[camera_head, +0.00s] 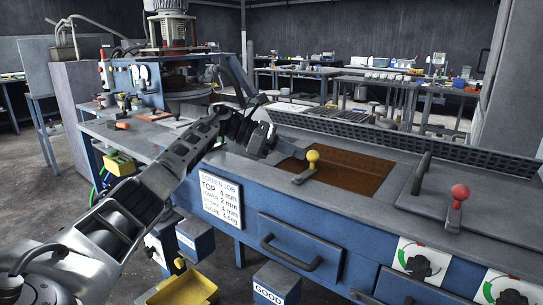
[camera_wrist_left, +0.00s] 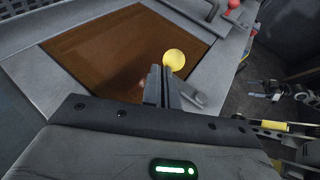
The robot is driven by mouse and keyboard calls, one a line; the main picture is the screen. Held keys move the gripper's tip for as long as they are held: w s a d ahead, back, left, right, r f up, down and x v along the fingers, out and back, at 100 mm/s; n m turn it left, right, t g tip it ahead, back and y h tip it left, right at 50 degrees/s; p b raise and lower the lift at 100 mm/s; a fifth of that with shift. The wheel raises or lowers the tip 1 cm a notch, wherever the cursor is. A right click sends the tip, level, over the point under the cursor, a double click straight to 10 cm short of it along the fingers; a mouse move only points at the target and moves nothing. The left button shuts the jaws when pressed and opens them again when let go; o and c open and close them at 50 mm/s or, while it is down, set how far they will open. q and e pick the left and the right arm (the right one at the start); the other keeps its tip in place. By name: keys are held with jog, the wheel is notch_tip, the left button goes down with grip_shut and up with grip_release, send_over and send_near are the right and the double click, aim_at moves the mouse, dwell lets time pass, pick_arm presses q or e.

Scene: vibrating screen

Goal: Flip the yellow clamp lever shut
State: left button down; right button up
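The yellow clamp lever (camera_head: 313,157) has a round yellow knob on a short grey arm, at the front left edge of the brown recessed screen (camera_head: 350,172). In the left wrist view its yellow knob (camera_wrist_left: 174,59) shows just beyond my fingertips. My left gripper (camera_head: 268,142) is to the left of the knob, above the bench top. In the left wrist view the fingers (camera_wrist_left: 164,82) are close together with nothing seen between them. I cannot tell whether they touch the knob.
A lever with a red knob (camera_head: 460,192) stands on the right lid, beside a dark handle (camera_head: 421,173). A perforated grey panel (camera_head: 400,140) rises behind the screen. Below are a drawer (camera_head: 300,250) and a bin marked GOOD (camera_head: 276,284). Free space lies above the brown screen.

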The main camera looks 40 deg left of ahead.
pick_arm(q)
jog(key=shift+d, duration=0.1)
dwell(0.4)
jog(key=v, duration=1.6)
jog(key=shift+r, duration=0.1)
